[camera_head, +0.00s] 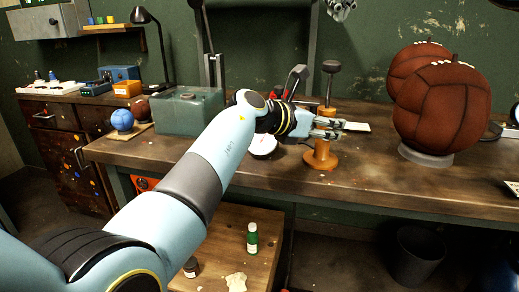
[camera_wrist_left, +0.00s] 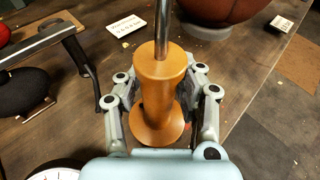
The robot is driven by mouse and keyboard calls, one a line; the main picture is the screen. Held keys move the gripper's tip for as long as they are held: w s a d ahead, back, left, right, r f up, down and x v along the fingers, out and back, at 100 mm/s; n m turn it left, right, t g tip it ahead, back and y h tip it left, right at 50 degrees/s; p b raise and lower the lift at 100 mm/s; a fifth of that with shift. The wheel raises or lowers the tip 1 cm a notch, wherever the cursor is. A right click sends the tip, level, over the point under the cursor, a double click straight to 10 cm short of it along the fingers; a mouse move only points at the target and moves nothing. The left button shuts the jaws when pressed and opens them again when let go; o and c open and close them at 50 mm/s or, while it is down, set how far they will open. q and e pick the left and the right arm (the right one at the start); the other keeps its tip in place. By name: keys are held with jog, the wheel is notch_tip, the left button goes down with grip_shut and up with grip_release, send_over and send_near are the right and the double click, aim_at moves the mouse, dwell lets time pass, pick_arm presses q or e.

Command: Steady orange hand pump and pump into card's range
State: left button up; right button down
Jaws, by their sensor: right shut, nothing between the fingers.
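The orange hand pump (camera_head: 320,155) stands upright on the bench with a metal rod and dark handle (camera_head: 331,67) raised above it. In the left wrist view the pump body (camera_wrist_left: 160,85) sits between the fingers of my left gripper (camera_wrist_left: 161,78), which look closed against its sides. My left gripper also shows in the head view (camera_head: 330,126). My right gripper (camera_head: 341,6) is shut and empty at the top edge, away from the pump handle. A white card (camera_wrist_left: 127,24) lies on the bench behind the pump; its print is too small to read surely. A white round gauge (camera_head: 262,145) is partly hidden.
A large brown leather ball (camera_head: 441,110) rests on a grey ring stand (camera_head: 425,156) at right, with another ball (camera_head: 415,58) behind. A green-grey box (camera_head: 190,110) and a blue ball (camera_head: 122,119) stand at left. The bench front right of the pump is clear.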

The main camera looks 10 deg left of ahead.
pick_arm(q)
jog(key=o, duration=0.4)
jog(key=shift+o, duration=0.2)
